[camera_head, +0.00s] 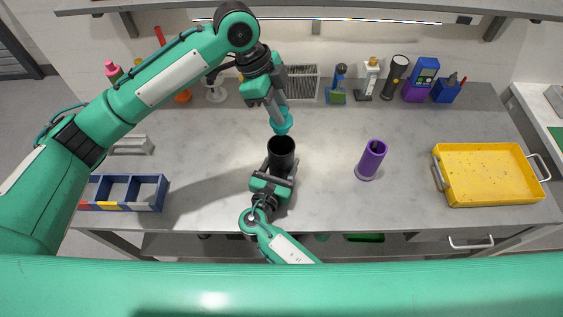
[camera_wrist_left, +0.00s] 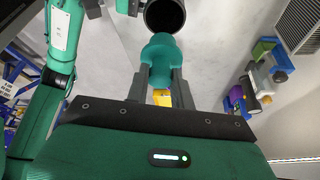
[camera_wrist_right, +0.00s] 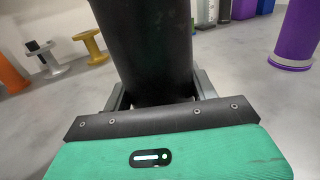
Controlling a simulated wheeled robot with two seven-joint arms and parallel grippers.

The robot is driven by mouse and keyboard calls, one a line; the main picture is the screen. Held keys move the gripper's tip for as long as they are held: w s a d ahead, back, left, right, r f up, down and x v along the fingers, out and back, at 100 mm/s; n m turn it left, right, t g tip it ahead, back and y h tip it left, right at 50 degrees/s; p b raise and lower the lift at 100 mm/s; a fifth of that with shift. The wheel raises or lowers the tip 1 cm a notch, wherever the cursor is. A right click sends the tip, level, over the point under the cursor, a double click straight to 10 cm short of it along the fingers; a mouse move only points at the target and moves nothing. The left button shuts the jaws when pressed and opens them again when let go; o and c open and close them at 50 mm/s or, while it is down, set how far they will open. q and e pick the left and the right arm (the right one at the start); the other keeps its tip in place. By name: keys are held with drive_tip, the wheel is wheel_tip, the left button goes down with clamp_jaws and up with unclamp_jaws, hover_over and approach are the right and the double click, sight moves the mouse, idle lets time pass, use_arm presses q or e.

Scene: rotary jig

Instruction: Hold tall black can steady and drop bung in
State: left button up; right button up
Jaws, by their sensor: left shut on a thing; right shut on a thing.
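The tall black can (camera_head: 281,150) stands upright on the grey bench, its open mouth facing up. My right gripper (camera_head: 274,175) is shut on the can from the near side; the right wrist view shows its fingers on both sides of the can (camera_wrist_right: 150,50). The teal bung (camera_head: 281,121) is held by my left gripper (camera_head: 276,104), above and just behind the can's mouth in the head view. In the left wrist view the bung (camera_wrist_left: 158,58) sits between the two fingers, with the can's dark mouth (camera_wrist_left: 165,14) just beyond it. The bung is outside the can.
A purple cylinder (camera_head: 371,160) stands to the right of the can. A yellow tray (camera_head: 487,203) lies at the far right, and a blue divided bin (camera_head: 127,192) at the left. Several bottles and tools line the back edge. The bench between can and tray is mostly clear.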

use_arm(q)
drive_tip(key=shift+f, duration=4.45)
drive_tip(key=o, duration=1.1)
drive_tip(key=shift+c, duration=0.2)
approach(279, 133)
drive_tip(key=shift+w+a+f, duration=0.15)
drive_tip(key=shift+w+a, duration=0.1)
drive_tip(key=shift+w, duration=0.3)
drive_tip(key=shift+w+a+f, duration=0.2)
drive_tip(key=shift+w, duration=0.35)
